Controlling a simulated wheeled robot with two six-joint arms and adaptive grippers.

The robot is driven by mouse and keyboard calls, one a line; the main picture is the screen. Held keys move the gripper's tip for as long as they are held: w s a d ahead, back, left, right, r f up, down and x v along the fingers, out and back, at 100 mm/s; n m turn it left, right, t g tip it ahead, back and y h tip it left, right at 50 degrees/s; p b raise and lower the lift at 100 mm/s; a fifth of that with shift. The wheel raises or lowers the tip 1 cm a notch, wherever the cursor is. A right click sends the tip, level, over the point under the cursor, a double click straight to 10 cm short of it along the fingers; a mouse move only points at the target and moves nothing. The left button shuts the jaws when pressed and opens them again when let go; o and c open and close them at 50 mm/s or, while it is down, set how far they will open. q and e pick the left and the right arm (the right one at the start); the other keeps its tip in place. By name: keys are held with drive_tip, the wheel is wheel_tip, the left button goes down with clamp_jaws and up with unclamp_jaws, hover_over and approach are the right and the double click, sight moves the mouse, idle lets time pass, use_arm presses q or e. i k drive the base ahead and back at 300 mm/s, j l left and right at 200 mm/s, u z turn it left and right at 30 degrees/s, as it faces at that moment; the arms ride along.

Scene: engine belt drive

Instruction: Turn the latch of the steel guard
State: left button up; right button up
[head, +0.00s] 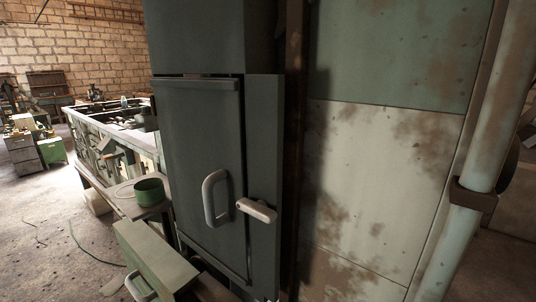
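The steel guard (198,135) is a tall dark grey-green panel set in a cabinet-like housing at the centre left of the head view. A pale grey loop handle (208,198) stands upright near its right edge. The latch (257,210), a light-coloured bar, sits just right of the handle on the frame. It lies roughly level, its right end slightly lower, and its left end reaches toward the guard's edge. The guard appears closed. Neither of my grippers is in view.
A rusty, stained wall (385,190) and a thick vertical pipe (495,130) stand to the right. A green drawer unit (155,258) juts out at the lower left. A green pot (149,191) sits on a bench behind it. Cables lie on the open floor (45,240) at left.

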sight(259, 209)
drive_tip(key=k+j, duration=0.1)
drive_tip(key=j, duration=0.3)
drive_tip(key=k+j+z, duration=0.1)
drive_tip(key=j, duration=0.3)
drive_tip(key=k+j, duration=0.1)
drive_tip(key=j, duration=0.25)
drive_tip(key=k+j, duration=0.15)
drive_tip(key=j, duration=0.25)
drive_tip(key=k+j+z, duration=0.1)
drive_tip(key=j, duration=0.25)
drive_tip(key=k+j, duration=0.15)
drive_tip(key=j, duration=0.25)
drive_tip(key=k+j+z, duration=0.1)
drive_tip(key=j, duration=0.25)
